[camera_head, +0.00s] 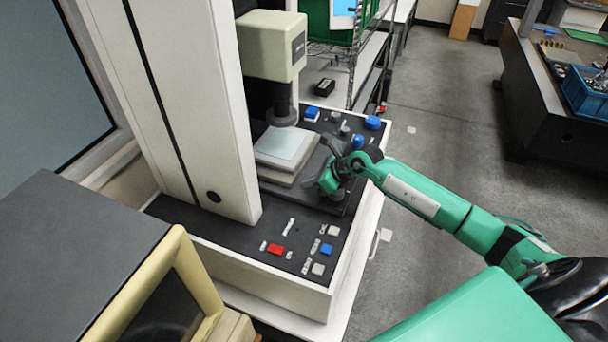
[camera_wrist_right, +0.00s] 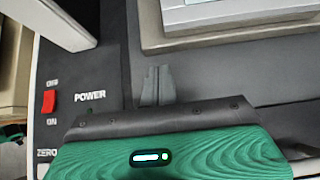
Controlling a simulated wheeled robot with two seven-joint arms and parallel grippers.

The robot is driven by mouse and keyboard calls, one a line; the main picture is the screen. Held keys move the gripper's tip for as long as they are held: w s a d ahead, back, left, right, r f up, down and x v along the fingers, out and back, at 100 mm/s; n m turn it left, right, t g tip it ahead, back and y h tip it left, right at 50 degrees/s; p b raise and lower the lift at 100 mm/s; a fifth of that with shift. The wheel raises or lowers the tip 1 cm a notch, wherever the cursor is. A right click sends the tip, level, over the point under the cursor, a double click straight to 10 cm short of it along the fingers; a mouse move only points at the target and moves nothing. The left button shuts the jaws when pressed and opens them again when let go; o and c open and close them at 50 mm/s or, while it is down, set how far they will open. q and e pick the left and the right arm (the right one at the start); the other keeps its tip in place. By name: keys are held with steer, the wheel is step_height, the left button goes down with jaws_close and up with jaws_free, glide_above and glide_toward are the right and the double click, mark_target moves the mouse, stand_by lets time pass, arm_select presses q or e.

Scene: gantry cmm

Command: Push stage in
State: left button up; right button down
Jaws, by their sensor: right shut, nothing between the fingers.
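The stage (camera_head: 284,150) is a pale square plate on a thicker beige block, on the machine's dark bed under the cream measuring head (camera_head: 271,45). Its near edge also shows at the top of the right wrist view (camera_wrist_right: 235,25). My right gripper (camera_head: 328,182) is low over the bed at the stage's right side. In the right wrist view its grey fingertips (camera_wrist_right: 157,85) are together and empty, a little short of the stage block. I cannot tell from the head view whether they touch it. My left gripper is in neither view.
A tall white column (camera_head: 185,100) stands left of the stage. Blue knobs (camera_head: 372,122) are along the bed's far right edge. A control panel with a red switch (camera_head: 276,249) and a blue button (camera_head: 326,249) is at the front. Floor is open to the right.

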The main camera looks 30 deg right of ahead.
mark_target(293, 179)
steer(key=shift+w+a+r, duration=0.1)
steer(key=shift+w+a, duration=0.4)
steer(key=shift+w, duration=0.1)
steer(key=shift+w+a+p, duration=0.15)
steer(key=shift+p, duration=0.15)
steer(key=shift+w+a+b, duration=0.6)
steer(key=shift+w+b, duration=0.1)
steer(key=shift+b, duration=0.1)
steer(key=shift+w+a, duration=0.2)
steer(key=shift+d, duration=0.1)
